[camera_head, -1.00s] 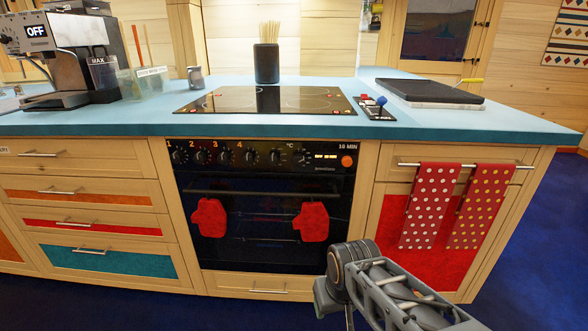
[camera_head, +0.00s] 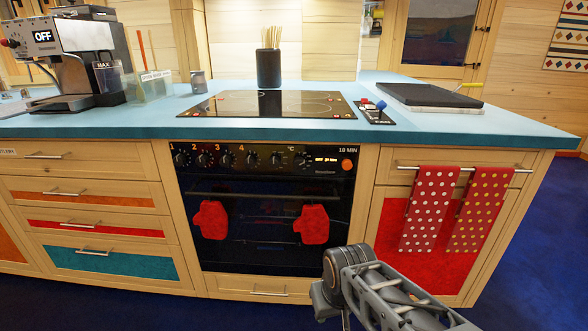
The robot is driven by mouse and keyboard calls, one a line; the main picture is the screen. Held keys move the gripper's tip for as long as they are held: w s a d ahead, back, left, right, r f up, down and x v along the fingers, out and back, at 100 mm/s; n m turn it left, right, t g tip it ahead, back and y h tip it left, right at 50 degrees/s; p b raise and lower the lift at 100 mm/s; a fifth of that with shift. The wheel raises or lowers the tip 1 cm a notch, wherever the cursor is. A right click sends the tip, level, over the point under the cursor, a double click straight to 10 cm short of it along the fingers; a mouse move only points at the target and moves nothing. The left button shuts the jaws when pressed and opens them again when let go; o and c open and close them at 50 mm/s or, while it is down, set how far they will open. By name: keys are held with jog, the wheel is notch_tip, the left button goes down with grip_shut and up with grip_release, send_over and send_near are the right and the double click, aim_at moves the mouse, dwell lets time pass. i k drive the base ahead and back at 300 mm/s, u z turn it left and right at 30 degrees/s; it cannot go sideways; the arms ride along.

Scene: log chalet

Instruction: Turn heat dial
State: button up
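The black oven (camera_head: 262,255) is set into the front of the wooden counter. Its control panel carries a row of round black dials. The dials under the numbers 1 (camera_head: 183,160), 2 (camera_head: 205,159), 3 (camera_head: 228,158) and 4 (camera_head: 252,159) stand on the left. A dial by the °C mark (camera_head: 276,159) and another dial (camera_head: 304,159) stand to their right, before a small lit display. The pointer settings are too small to read. Part of my arm shows at the lower right, in front of the oven's lower right corner. My gripper's fingers are not visible.
Two red oven mitts (camera_head: 211,220) (camera_head: 312,225) hang on the oven door. Dotted red towels (camera_head: 430,210) hang from a rail at right. The cooktop (camera_head: 240,104) and a small panel with red and blue levers (camera_head: 374,113) lie above. The blue floor (camera_head: 530,230) is open at right.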

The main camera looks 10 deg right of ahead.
aim_at(299, 163)
jog(key=u, duration=0.75)
jog(key=k, duration=1.05)
jog(key=u, duration=1.35)
jog(key=i, duration=1.4)
jog(key=z, duration=1.5)
jog(key=i, duration=0.85)
jog(key=z, duration=0.9)
